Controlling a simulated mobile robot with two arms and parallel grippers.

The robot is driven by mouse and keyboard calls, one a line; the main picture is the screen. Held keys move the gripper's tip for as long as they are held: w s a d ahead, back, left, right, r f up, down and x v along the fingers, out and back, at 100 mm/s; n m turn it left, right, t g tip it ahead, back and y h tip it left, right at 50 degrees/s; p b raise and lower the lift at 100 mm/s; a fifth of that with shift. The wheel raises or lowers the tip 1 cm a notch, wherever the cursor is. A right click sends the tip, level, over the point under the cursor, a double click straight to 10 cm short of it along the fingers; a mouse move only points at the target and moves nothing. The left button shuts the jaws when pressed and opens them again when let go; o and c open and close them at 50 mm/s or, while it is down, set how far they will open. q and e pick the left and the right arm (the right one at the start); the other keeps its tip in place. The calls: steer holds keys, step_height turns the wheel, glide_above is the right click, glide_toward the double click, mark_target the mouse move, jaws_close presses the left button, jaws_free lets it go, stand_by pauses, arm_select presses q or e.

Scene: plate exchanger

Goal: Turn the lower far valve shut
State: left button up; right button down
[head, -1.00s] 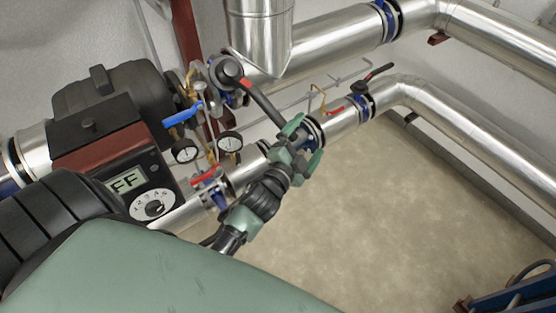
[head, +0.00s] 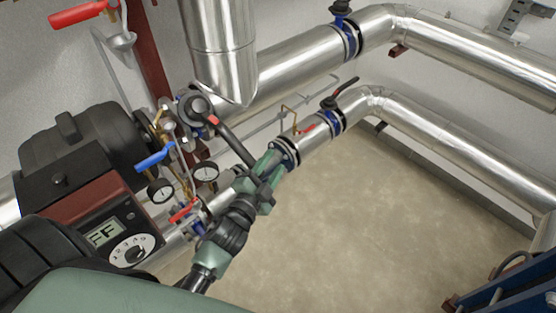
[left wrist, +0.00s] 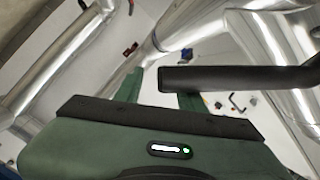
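On the lower pipe's far part sits a blue-bodied valve (head: 335,121) with a black lever (head: 343,93), apart from my gripper. My left gripper (head: 264,172) is nearer to me, over the lower pipe. A long black handle (head: 232,144) runs from a round black hub (head: 195,106) down to the gripper's fingers. In the left wrist view this bar (left wrist: 240,78) crosses one green finger and ends between the two spread fingers (left wrist: 158,90). I cannot tell whether it touches them. My right gripper is not in view.
Two gauges (head: 206,171), a blue lever (head: 155,159) and a red lever (head: 183,210) crowd the left. A pump box (head: 98,220) stands nearby. The upper pipe (head: 300,63) runs behind. The floor (head: 340,215) is clear; a blue frame (head: 505,290) stands at right.

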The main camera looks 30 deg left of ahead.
arm_select(q)
steer(key=shift+s+a+r+p, duration=1.3)
steer(key=shift+s+r+p, duration=0.05)
steer(key=shift+r+p, duration=0.15)
steer(key=shift+s, duration=0.2)
steer(key=shift+f, duration=0.1)
